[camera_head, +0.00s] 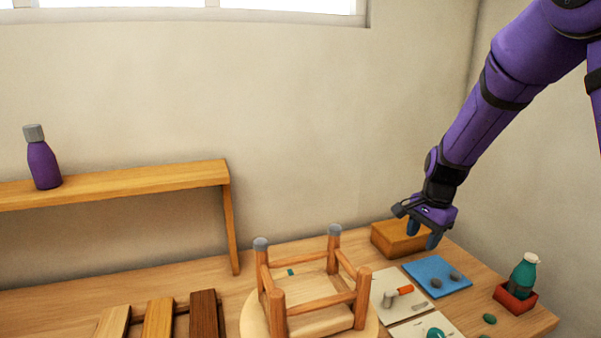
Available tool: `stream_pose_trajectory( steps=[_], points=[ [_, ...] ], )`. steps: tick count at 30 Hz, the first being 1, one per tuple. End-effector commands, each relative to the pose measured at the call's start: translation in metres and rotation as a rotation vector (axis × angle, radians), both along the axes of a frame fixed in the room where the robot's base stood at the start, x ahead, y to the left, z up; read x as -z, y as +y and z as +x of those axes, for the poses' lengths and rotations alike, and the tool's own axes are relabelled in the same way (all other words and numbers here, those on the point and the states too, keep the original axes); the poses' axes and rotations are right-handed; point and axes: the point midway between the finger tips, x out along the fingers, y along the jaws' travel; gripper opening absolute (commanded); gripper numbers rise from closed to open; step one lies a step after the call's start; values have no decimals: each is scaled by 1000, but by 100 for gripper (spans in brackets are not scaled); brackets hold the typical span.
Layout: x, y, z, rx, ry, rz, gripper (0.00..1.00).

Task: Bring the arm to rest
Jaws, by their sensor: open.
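My arm, purple with black bands, reaches down from the upper right. My gripper (424,236) is open, with its two blue-grey fingers pointing down and apart. It appears in front of an orange-brown wooden box (392,243) and above the blue mat (426,265). Nothing shows between the fingers. An upturned wooden stool (340,298) stands left of the gripper with its legs up. Two of its legs have grey caps (261,243).
Grey pieces lie on the blue mat. White cards with small items (388,299) lie beside the stool. A green bottle (524,270) stands in a red holder (513,299) at right. A purple bottle (43,165) stands on a wooden shelf (140,181). Wooden slats (158,317) lie at front left.

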Motion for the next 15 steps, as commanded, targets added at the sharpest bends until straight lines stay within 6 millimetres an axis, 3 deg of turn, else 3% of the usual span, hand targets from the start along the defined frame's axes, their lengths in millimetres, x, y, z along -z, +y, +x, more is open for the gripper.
stream_pose_trajectory(
  steps=[1,6,15],
  points=[
    [-18,0,-10,-37,-23,11,48],
    [-64,1,-43,-177,-85,23,48],
    [-129,0,-113,-429,-201,-7,48]
  ],
)
